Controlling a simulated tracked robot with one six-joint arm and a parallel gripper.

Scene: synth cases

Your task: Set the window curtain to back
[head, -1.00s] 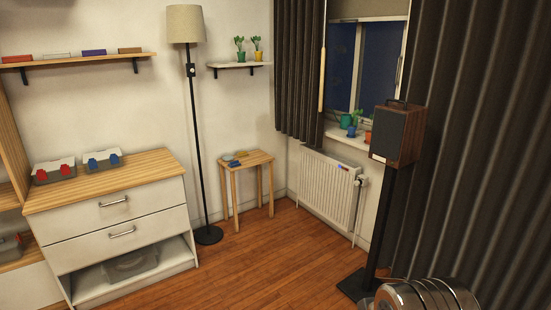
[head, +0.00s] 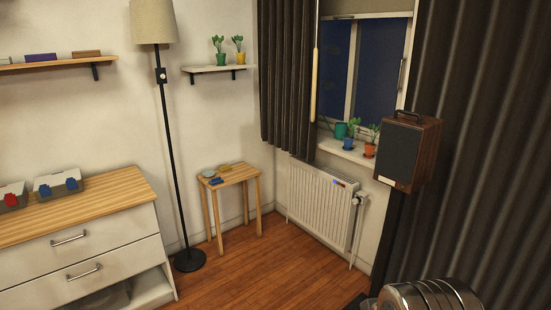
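The dark window curtain hangs in two parts in the head view. The left part (head: 287,80) hangs beside the left edge of the window (head: 371,70) and ends above the radiator. The right part (head: 480,150) is wide and long and covers the wall right of the window. A light wooden rod (head: 315,85) hangs along the inner edge of the left part. The glass between the two parts is uncovered and dark. A rounded metal part of mine shows at the bottom right, but my gripper's fingers are not in view.
A speaker (head: 407,150) on a stand is in front of the right curtain and window sill. A white radiator (head: 318,200) is under the window. A small wooden stool (head: 229,175), a floor lamp (head: 153,22) and a drawer cabinet (head: 85,245) stand left. Wooden floor (head: 260,270) between is clear.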

